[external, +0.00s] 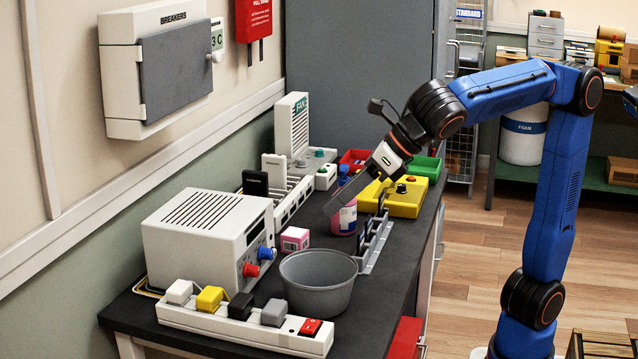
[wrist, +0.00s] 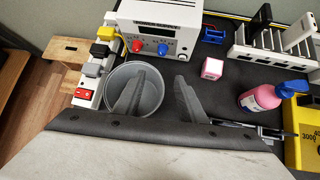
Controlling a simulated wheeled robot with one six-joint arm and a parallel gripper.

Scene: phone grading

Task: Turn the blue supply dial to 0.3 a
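The white power supply (external: 190,240) stands on the dark bench, its front facing right in the external view. Its blue dial (external: 266,252) sits beside a red dial (external: 250,269), low on the front. In the wrist view the blue dial (wrist: 162,50) is right of the red dial (wrist: 137,46), near the top. The marks around the dial are too small to read. My gripper (external: 331,211) is above the bench, apart from the power supply. Its two fingers (wrist: 162,79) stand apart with nothing between them, below the dial in the wrist view.
A grey bowl (external: 318,283) stands before the supply, partly behind my left finger in the wrist view. Close by are a power strip (external: 245,335) with plugs, a pink box (external: 294,239), a pink bottle (wrist: 262,98), a rack (external: 374,243) and a yellow box (external: 400,197).

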